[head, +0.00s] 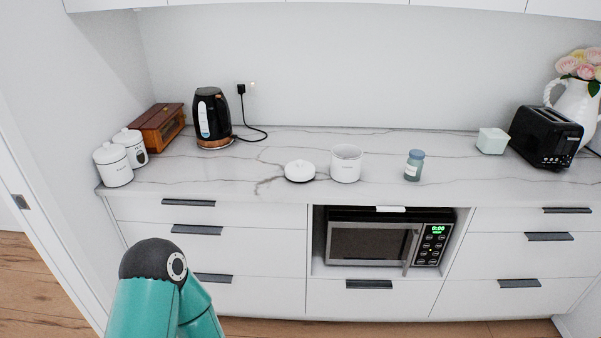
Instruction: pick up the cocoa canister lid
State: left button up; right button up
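A round white lid with a small knob (299,171) lies on the marble counter, just left of an open white canister (346,165). The canister stands upright without a lid; its small label is too blurred to read. Two more white canisters, one in front (113,166) and one behind (131,148), stand at the far left with their lids on. A teal arm of mine shows at the bottom left, below the counter edge. Neither gripper is in view.
A black kettle (211,116) and a wooden box (160,130) stand at the back left. A blue jar (414,166) is right of the open canister. A pale green box (492,141), a black toaster (545,138) and a flower jug (577,103) stand right. The marble counter (235,178) is clear left of the lid.

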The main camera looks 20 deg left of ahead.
aim_at(299, 170)
jog(key=u, duration=0.05)
jog(key=i, duration=1)
jog(key=z, duration=0.05)
